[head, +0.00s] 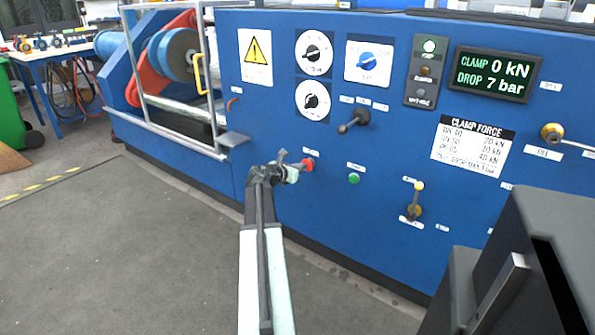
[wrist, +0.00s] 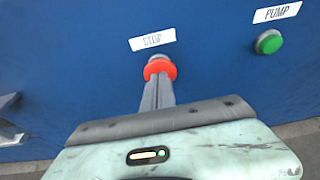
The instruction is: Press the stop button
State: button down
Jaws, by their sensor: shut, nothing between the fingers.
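The red stop button (head: 308,164) sits on the blue machine panel (head: 330,200), low and left of centre. In the wrist view the stop button (wrist: 160,67) is under a white label (wrist: 152,39) that reads STOP. My gripper (head: 300,167) is shut, with nothing in it. Its fingertips (wrist: 158,80) point at the button and overlap its lower part in the wrist view. The tips are at or very close to the button; I cannot tell whether they touch it.
A green pump button (head: 354,179) is to the right of the stop button. A black lever (head: 354,121) is above, and a yellow-knobbed lever (head: 414,200) is further right. A metal ledge (head: 233,139) juts out at left. The grey floor (head: 120,230) is clear.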

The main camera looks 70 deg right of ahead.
jog(key=shift+s+d+r, duration=0.15)
jog(key=shift+s+d, duration=0.05)
jog(key=shift+d, duration=0.35)
jog(key=shift+s+d+r, duration=0.1)
jog(key=shift+s+d, duration=0.05)
jog(key=shift+d, duration=0.35)
jog(key=f+p+v, duration=0.1)
jog(key=p+v, duration=0.2)
jog(key=v, duration=1.1)
jog(key=shift+w+a, duration=0.25)
jog(key=shift+a, duration=0.15)
jog(key=shift+f, duration=0.15)
